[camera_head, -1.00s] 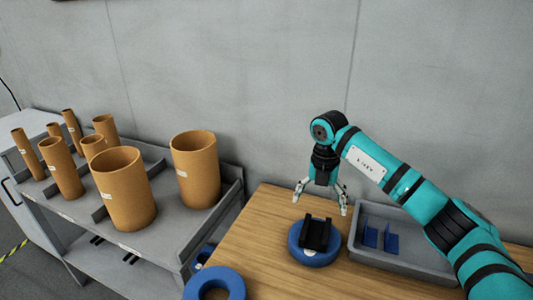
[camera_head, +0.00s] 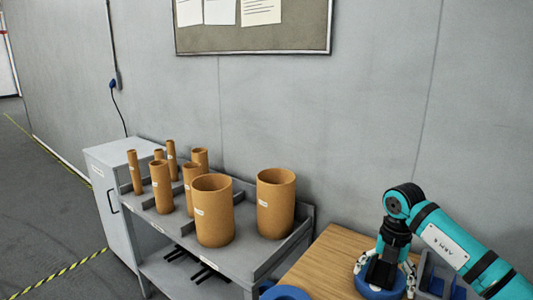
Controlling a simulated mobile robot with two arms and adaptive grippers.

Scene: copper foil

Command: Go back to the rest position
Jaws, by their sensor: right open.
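My right gripper (camera_head: 393,268) is at the lower right, pointing down with its fingers apart and nothing between them that I can make out. It is over the wooden table (camera_head: 333,262). From this view it overlaps a black holder (camera_head: 380,274) that stands on a blue round base (camera_head: 370,291). I cannot tell whether the fingers touch the holder. My teal right arm comes in from the lower right corner. My left gripper is not in view.
A grey cart (camera_head: 262,262) holds several brown cardboard tubes (camera_head: 213,212) left of the table. A blue ring (camera_head: 285,293) is cut off at the bottom edge. A grey tray (camera_head: 462,290) with blue pieces sits partly behind my arm. A white cabinet (camera_head: 118,152) stands at left.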

